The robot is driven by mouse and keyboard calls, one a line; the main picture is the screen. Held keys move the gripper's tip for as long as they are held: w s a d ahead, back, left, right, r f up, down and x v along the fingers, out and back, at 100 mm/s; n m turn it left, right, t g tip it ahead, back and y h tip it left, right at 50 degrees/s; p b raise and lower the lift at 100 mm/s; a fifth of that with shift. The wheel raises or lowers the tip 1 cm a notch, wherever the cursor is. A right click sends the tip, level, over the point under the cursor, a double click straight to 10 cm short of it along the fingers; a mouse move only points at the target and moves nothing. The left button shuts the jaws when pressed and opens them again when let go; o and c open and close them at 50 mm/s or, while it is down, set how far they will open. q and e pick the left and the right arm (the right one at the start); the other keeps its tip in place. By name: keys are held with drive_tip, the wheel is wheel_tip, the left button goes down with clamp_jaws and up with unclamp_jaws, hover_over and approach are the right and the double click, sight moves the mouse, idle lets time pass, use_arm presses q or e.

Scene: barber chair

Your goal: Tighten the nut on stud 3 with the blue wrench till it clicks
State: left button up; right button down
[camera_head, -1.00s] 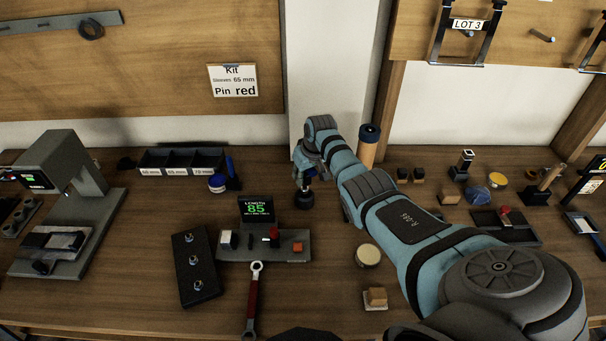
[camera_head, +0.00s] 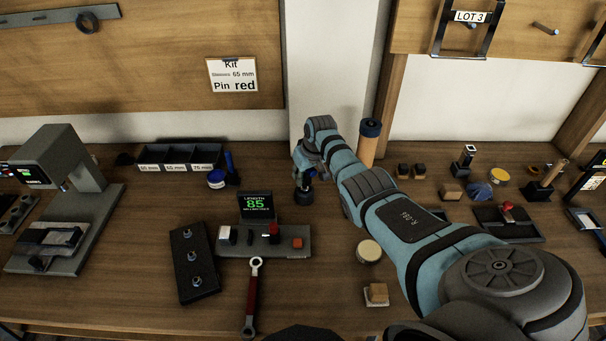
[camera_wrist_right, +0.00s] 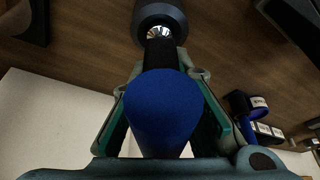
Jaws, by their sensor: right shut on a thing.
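My right gripper (camera_head: 306,174) is at the back middle of the bench, beside the pale post. In the right wrist view its fingers (camera_wrist_right: 165,115) are shut around a blue-handled tool (camera_wrist_right: 163,105), seen end-on. A black neck and a silver part lead from the handle to a dark round piece (camera_wrist_right: 160,18); I cannot tell whether that is a holder or part of the tool. It shows as a dark round base (camera_head: 303,197) in the head view. A black plate (camera_head: 186,238) with three studs bearing nuts lies front left; no stud numbers are readable. My left gripper is out of view.
A red-handled wrench (camera_head: 252,298) lies at the front. A grey fixture (camera_head: 270,252) with a display reading 85 stands right of the black plate. A round tin (camera_head: 368,251) lies below my right forearm.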

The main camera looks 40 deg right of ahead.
drive_tip(key=shift+f+b, duration=0.35)
drive_tip(key=shift+f, duration=0.15)
drive_tip(key=c, duration=1.4)
unclamp_jaws()
